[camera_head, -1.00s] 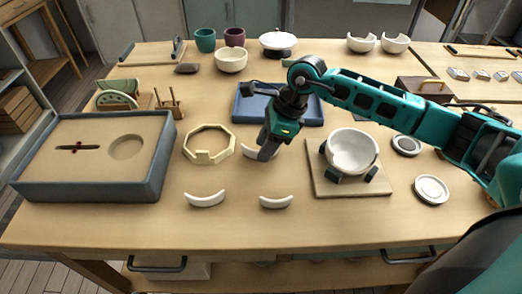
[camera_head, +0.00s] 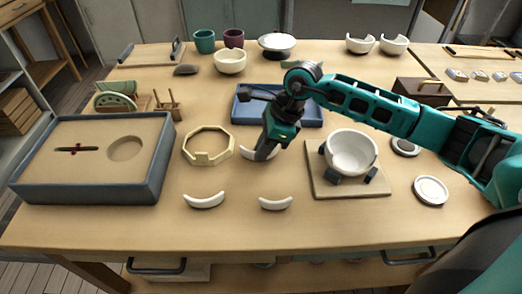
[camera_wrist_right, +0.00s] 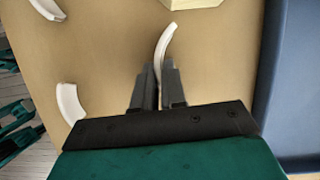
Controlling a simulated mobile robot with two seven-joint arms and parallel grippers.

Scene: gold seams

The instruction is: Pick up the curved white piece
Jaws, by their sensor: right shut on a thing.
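My right gripper (camera_head: 263,155) points down at the middle of the table and is shut on a curved white piece (camera_head: 247,153). In the right wrist view the same piece (camera_wrist_right: 165,42) stands between the two fingers (camera_wrist_right: 158,88), and its far end sticks out past them. It seems to be at table level; I cannot tell whether it touches the table. Two more curved white pieces lie free nearer the front edge, one at the left (camera_head: 204,200) and one at the right (camera_head: 276,203). My left gripper is not in view.
A yellowish octagonal ring (camera_head: 209,160) lies just left of the gripper. A blue tray (camera_head: 310,118) is behind it. A white bowl (camera_head: 351,152) stands on a board (camera_head: 345,190) to the right. A grey-rimmed sand box (camera_head: 90,196) fills the left. The front strip is clear.

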